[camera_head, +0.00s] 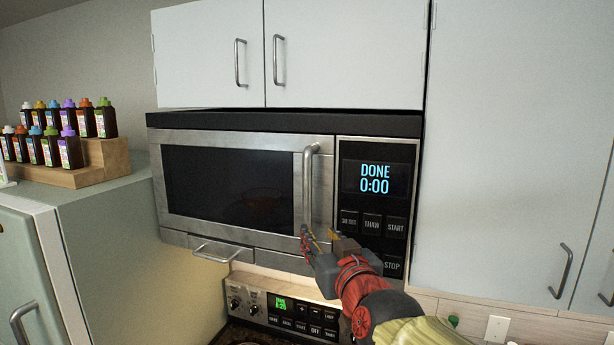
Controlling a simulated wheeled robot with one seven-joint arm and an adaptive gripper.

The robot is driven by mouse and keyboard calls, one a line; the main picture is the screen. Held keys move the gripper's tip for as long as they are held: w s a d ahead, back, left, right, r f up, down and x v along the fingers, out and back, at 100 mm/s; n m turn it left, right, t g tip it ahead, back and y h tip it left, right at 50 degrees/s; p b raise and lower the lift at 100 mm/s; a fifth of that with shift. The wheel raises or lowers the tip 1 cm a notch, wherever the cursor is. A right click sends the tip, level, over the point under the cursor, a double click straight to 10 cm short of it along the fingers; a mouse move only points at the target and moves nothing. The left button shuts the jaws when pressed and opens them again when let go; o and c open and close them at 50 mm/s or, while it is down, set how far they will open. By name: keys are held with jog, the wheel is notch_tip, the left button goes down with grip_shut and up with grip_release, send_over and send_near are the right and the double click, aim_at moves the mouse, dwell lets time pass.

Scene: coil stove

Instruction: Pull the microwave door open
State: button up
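The microwave (380,150) is mounted under the white wall cabinets, and its display reads DONE 0:00. Its door (225,138) has a steel frame and a dark window and looks shut, flush with the control panel. A reddish bowl (263,198) shows dimly through the window. The vertical steel door handle (309,180) is at the door's right side. My gripper (318,236) is at the lower end of this handle, with its fingertips beside or around it. The handle's bottom is partly hidden by the fingers, and I cannot tell whether they grip it.
Below is a stove back panel (285,312) with knobs and a green display. A refrigerator (110,230) stands at left, with a wooden rack (85,178) of small bottles on top. Tall white cabinets (515,130) are at right. The space before the door's left part looks clear.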

aim_at(308, 204)
jog(key=shift+t, duration=0.4)
jog(key=shift+w+a+r+p, duration=0.45)
jog(key=shift+w+r, duration=0.25)
jog(key=shift+w, duration=0.8)
jog(key=shift+w+a+r+p, duration=0.45)
jog(key=shift+w+r, duration=0.25)
jog(key=shift+w, duration=0.85)
jog(key=shift+w+a+r+p, duration=0.35)
jog(key=shift+w+a+r, duration=0.3)
jog(key=shift+w, duration=0.85)
jog(key=shift+d, duration=0.1)
jog(key=c, duration=0.3)
jog(key=shift+r, duration=0.1)
grip_shut()
